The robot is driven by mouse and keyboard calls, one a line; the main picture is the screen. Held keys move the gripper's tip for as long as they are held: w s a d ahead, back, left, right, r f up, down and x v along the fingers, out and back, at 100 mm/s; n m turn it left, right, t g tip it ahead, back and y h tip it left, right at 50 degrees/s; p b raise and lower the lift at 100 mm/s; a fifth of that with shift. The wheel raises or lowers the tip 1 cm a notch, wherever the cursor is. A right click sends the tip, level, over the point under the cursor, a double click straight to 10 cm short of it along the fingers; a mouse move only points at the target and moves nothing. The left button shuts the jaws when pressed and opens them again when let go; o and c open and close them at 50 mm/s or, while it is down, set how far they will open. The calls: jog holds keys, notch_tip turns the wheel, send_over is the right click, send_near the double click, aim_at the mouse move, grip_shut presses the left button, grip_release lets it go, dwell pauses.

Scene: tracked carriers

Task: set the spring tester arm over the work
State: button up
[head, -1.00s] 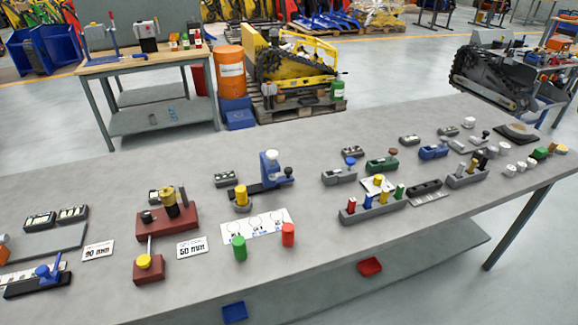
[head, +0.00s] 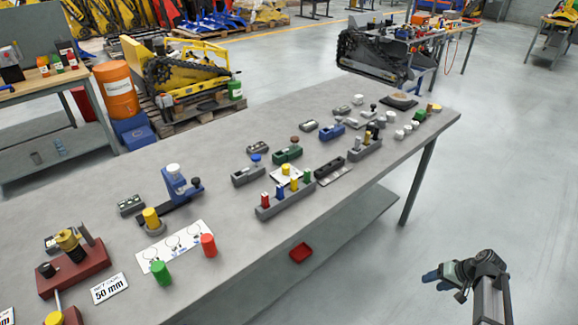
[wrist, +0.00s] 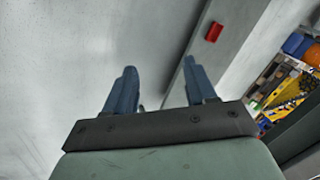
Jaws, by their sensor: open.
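A blue upright device with a white cap (head: 176,183) stands on a dark bar on the workbench. A yellow cylinder on a grey round base (head: 152,219) is at the bar's near end. A red-based fixture (head: 75,272) with a brass-topped black cylinder stands at the left. I cannot tell for sure which one is the spring tester. My gripper (head: 436,277) is off the bench's right side, over the floor, far from both. In the wrist view my gripper (wrist: 160,85) has its blue fingers apart with nothing between them.
The grey workbench (head: 225,150) also holds a white card with green and red cylinders, a block of coloured pegs (head: 285,198) and several small fixtures. A red tray (head: 301,253) lies on the lower shelf. The floor on the right is clear.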

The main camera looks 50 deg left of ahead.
jog(key=w+a+r+n+y, duration=0.2)
jog(key=w+a+r+n, duration=0.15)
jog(key=a+r, duration=0.85)
jog(key=w+a+r+n+y, duration=0.2)
jog(key=w+a+r, duration=0.45)
jog(key=r, duration=0.95)
jog(key=s+a+r+n, duration=0.2)
jog(key=s+a+r, duration=0.2)
jog(key=a+r, duration=0.4)
notch_tip(320, 180, up, 4)
jog(key=n+g+h, duration=0.2)
jog(key=n+h, duration=0.4)
jog(key=n, duration=0.8)
send_over(196, 179)
jog(key=w+d, duration=0.4)
jog(key=shift+m, duration=0.25)
jog(key=x, duration=1.3)
jog(key=shift+s+d, duration=0.15)
jog(key=shift+s, duration=0.05)
jog(key=shift+c, duration=0.5)
